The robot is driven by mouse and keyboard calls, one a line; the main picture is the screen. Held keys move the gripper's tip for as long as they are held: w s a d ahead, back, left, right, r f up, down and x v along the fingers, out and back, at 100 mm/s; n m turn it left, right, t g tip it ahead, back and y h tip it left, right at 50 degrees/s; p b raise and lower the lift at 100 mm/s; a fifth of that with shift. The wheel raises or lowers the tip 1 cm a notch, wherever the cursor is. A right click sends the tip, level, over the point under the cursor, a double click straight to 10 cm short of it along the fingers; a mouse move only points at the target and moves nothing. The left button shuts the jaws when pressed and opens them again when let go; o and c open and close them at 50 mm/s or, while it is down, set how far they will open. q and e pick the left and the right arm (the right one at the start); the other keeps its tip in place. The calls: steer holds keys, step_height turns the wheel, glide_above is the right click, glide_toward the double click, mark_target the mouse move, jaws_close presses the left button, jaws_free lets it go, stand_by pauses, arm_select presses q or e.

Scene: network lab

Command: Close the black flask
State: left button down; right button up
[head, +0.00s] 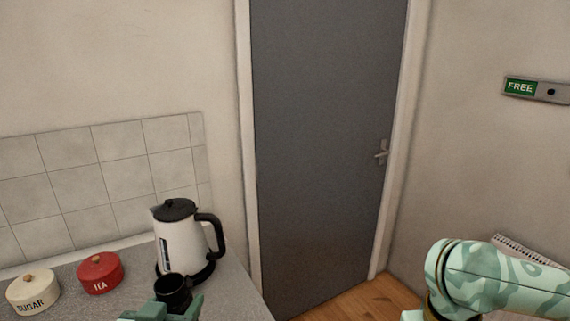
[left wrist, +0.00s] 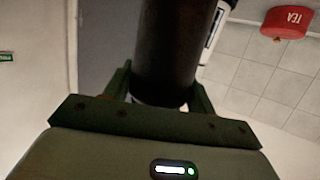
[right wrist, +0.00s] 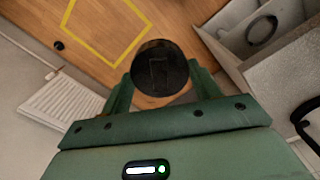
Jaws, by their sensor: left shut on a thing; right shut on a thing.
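The black flask (head: 173,290) is at the bottom of the head view, in front of the kettle, and its top looks open. My left gripper (head: 162,311) is shut on it. In the left wrist view the flask (left wrist: 172,50) shows as a dark cylinder between the fingers (left wrist: 160,95). My right gripper (right wrist: 160,95) is shut on a round black piece that looks like the flask's lid (right wrist: 160,68), seen face on in the right wrist view. The right gripper's fingers are outside the head view; only my right arm shows there, at the lower right, well apart from the flask.
A white kettle (head: 182,240) with a black handle stands on the grey counter (head: 232,290). A red tea tin (head: 100,274) and a cream sugar tin (head: 33,292) are to the left. A grey door (head: 325,140) is behind. Wooden floor (right wrist: 100,25) lies under the right gripper.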

arm_select(q)
steer(key=s+d+f+m+g+h, duration=0.1)
steer(key=d+m+h, duration=0.3)
steer(key=d, duration=0.3)
steer(key=s+d+m+g+h, duration=0.1)
steer(key=d+m+h, duration=0.3)
steer(key=d, duration=0.4)
steer(key=shift+f+g+h, duration=0.4)
steer(key=shift+g+h, duration=0.3)
arm_select(e)
steer(key=shift+w+r, duration=0.15)
arm_select(q)
steer(key=shift+w+d, duration=0.1)
arm_select(e)
steer(key=w+a+r+n, duration=0.1)
steer(key=w+a+r, duration=0.1)
steer(key=a+r, duration=0.3)
steer(key=w+a+r+n, duration=0.1)
steer(key=a+r, duration=0.4)
steer(key=a, duration=0.7)
steer(key=w+a+r, duration=0.2)
steer(key=a+r, duration=0.2)
steer(key=a, duration=0.5)
steer(key=shift+w+r+n, duration=0.35)
steer(key=shift+r+n, duration=0.05)
steer(key=shift+f, duration=0.1)
